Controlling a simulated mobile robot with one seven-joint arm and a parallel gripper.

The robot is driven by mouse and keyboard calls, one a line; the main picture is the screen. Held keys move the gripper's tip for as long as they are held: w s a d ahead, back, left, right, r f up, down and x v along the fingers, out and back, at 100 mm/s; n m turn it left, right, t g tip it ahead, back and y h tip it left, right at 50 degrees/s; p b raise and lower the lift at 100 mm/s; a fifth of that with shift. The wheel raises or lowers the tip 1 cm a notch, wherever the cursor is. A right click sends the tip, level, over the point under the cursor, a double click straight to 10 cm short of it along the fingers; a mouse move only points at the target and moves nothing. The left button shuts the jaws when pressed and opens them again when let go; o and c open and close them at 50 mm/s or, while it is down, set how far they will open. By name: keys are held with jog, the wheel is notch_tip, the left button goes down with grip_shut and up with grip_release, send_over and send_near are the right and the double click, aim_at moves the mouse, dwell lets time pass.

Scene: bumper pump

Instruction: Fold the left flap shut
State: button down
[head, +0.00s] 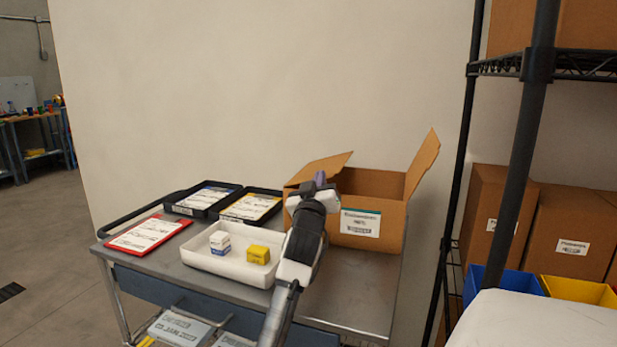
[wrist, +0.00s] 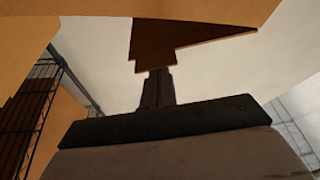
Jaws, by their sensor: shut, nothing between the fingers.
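The open cardboard box (head: 392,228) stands at the right end of the cart, with a white label on its front. Its left flap (head: 325,167) stands raised, tilted up over the left side. Its right flap (head: 423,166) stands up and leans outward. My gripper (head: 320,178) is at the box's left side, just below the left flap's upper edge in the picture. It is shut and empty. In the wrist view the closed dark fingers (wrist: 156,88) point toward brown cardboard (wrist: 175,38). Whether they touch it I cannot tell. My arm hides the box's left front corner.
A white tray (head: 228,262) holds a white-blue box (head: 220,243) and a yellow box (head: 258,254). Two black trays and a red clipboard (head: 145,234) lie left on the cart. A black wire shelf (head: 528,120) stands close at the right.

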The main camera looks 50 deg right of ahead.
jog(key=shift+s+d+f+m+g+h+b, duration=0.2)
jog(key=shift+f+m+g+h+b, duration=0.25)
jog(key=shift+f+m, duration=0.7)
jog(key=shift+s+d+f+m+g+h+b, duration=0.2)
jog(key=shift+f+m+g, duration=0.55)
jog(key=shift+m, duration=0.7)
jog(key=shift+a+f, duration=0.15)
notch_tip(320, 180, up, 6)
jog(key=f+p, duration=0.1)
jog(key=p, duration=0.3)
jog(key=b+v, duration=0.3)
jog(key=v, duration=0.7)
jog(key=shift+f, duration=0.45)
jog(key=shift+a, duration=0.1)
